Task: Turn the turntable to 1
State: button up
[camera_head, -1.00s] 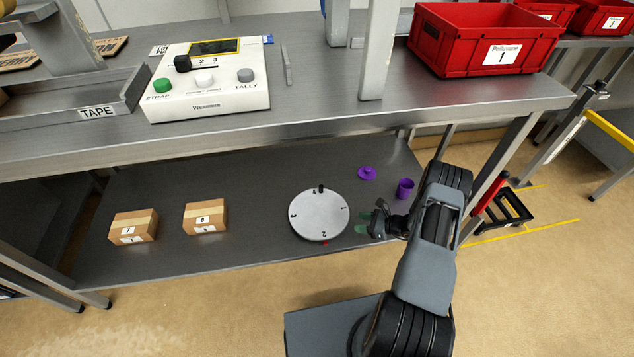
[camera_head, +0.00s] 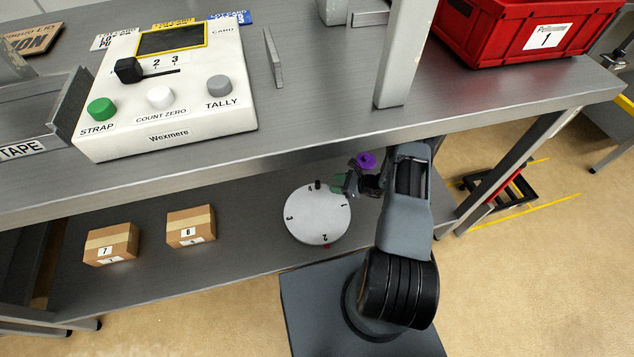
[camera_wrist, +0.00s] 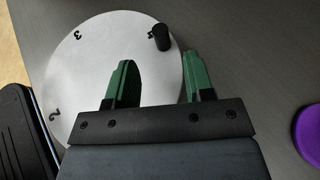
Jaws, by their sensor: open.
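The turntable (camera_head: 316,217) is a round light-grey disc on the lower shelf, marked with numbers around its rim. A short black peg (camera_head: 318,185) stands on its far edge beside the 4; a red mark (camera_head: 327,247) shows at its near edge, by the 2. In the wrist view the disc (camera_wrist: 90,75) shows with the 3 and 2, and the peg (camera_wrist: 160,37) lies ahead of the fingers. My gripper (camera_head: 343,184) has green fingers and is at the disc's right side. In the wrist view my gripper (camera_wrist: 158,82) is open and empty, one finger over the disc.
A purple item (camera_head: 366,161) lies behind my gripper; it also shows in the wrist view (camera_wrist: 308,135). Two cardboard boxes (camera_head: 111,243) (camera_head: 191,226) stand left on the shelf. The upper shelf's edge (camera_head: 270,157) runs above. Shelf between boxes and disc is clear.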

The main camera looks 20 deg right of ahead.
aim_at(318, 182)
jog(key=b+x, duration=0.1)
jog(key=x, duration=0.7)
jog(key=shift+w+a+f+b, duration=0.1)
jog(key=shift+a+f+b, duration=0.1)
jog(key=shift+a+b, duration=0.15)
jog(key=shift+c, duration=0.2)
grip_shut()
jog(key=shift+d, duration=0.1)
